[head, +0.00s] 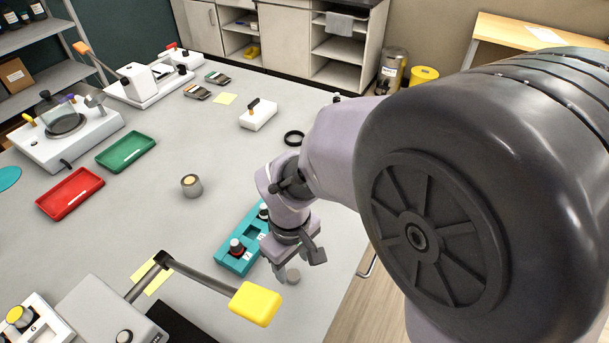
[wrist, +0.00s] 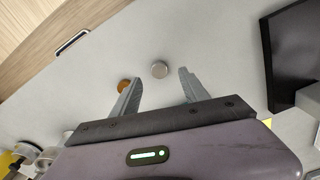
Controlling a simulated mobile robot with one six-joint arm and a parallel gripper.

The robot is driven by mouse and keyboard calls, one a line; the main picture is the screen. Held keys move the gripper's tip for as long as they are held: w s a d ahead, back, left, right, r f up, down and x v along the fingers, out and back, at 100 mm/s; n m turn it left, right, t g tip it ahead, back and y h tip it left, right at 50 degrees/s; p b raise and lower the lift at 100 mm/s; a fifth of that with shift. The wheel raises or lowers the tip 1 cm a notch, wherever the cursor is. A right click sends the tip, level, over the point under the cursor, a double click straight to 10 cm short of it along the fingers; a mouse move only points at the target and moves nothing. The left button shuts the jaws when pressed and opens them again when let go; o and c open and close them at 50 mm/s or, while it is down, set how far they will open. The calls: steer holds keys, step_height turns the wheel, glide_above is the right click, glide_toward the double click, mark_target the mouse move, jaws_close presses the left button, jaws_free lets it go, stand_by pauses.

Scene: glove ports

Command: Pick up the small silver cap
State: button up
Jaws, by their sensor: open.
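The small silver cap (wrist: 159,69) lies on the grey table, a round disc just beyond and between my open fingertips in the wrist view. It also shows in the head view (head: 293,275), just below my gripper near the table's right edge. My gripper (wrist: 158,78) is open and empty, with the cap apart from both fingers. In the head view my gripper (head: 296,264) points down, and part of it hides the table behind. An orange-brown round cap (wrist: 124,86) lies beside the left finger in the wrist view, partly hidden by it.
The table's edge is close on the right. Red (head: 70,193) and green (head: 126,151) trays lie further left.

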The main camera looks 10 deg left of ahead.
mark_target(294, 275)
step_height(294, 275, down, 6)
steer(key=b, duration=0.3)
steer(key=shift+w+r, duration=0.1)
steer(key=shift+r, duration=0.3)
jaws_close()
